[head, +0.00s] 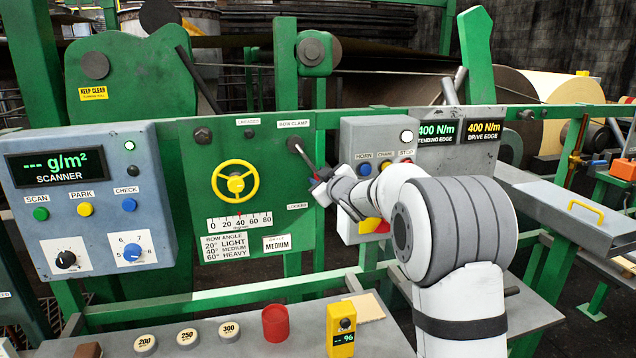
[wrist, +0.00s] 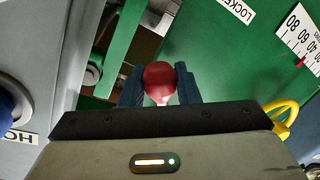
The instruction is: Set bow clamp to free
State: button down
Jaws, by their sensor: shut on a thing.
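The bow clamp is a lever (head: 305,158) under the BOW CLAMP label (head: 293,124) on the green panel. It slants down and right from its dark pivot. Its red ball knob (wrist: 160,77) sits between the two dark fingers of my gripper (wrist: 160,88) in the wrist view. My gripper (head: 320,188) is shut on the knob and hides much of it in the head view. A LOCKED label (head: 297,206) is below the lever, left of my gripper. Another small label (head: 248,122) left of BOW CLAMP is too small to read surely.
A yellow handwheel (head: 235,182) with a scale (head: 240,222) is left of the lever. A grey button box (head: 375,150) stands close on the right, partly behind my arm. A bench (head: 260,345) with a red cup (head: 275,322) lies below.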

jog(key=shift+w+d+r+n, duration=0.1)
jog(key=shift+d+r+n, duration=0.35)
jog(key=shift+d+n, duration=0.15)
jog(key=shift+d+r+n+h, duration=0.25)
jog(key=shift+n+h, duration=0.05)
jog(key=shift+n, duration=0.2)
jog(key=c, duration=1.5)
grip_release()
jog(key=shift+o, duration=1.3)
jog(key=shift+r, duration=0.1)
jog(key=shift+o, duration=0.6)
